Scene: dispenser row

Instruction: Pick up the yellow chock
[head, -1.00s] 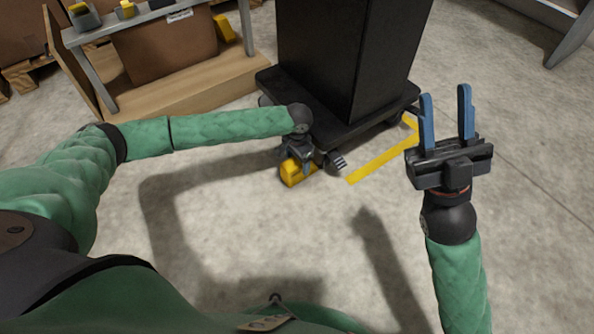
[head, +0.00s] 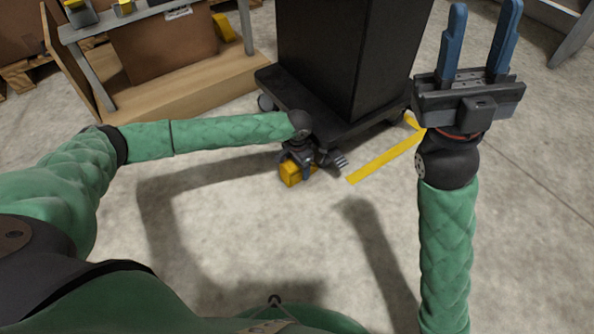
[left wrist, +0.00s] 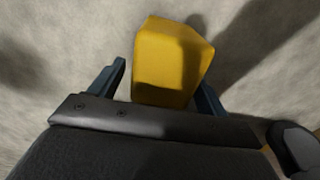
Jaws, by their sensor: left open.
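The yellow chock (head: 291,174) is on the concrete floor by the near corner of the black wheeled cart, partly hidden under my left gripper in the head view. In the left wrist view the chock (left wrist: 172,62) sits between the two blue fingers, one on each side. My left gripper (head: 298,166) is open and low over the chock; in the left wrist view its fingers (left wrist: 160,88) show a gap beside the chock on the left and little or none on the right. My right gripper (head: 480,42) is open and empty, raised at the right.
The black cart (head: 335,65) stands on casters just behind the chock. A yellow floor line (head: 385,158) runs to its right. A wooden-based rack (head: 180,95) stands at the left, with another yellow piece (head: 224,27) on it. Floor in front is clear.

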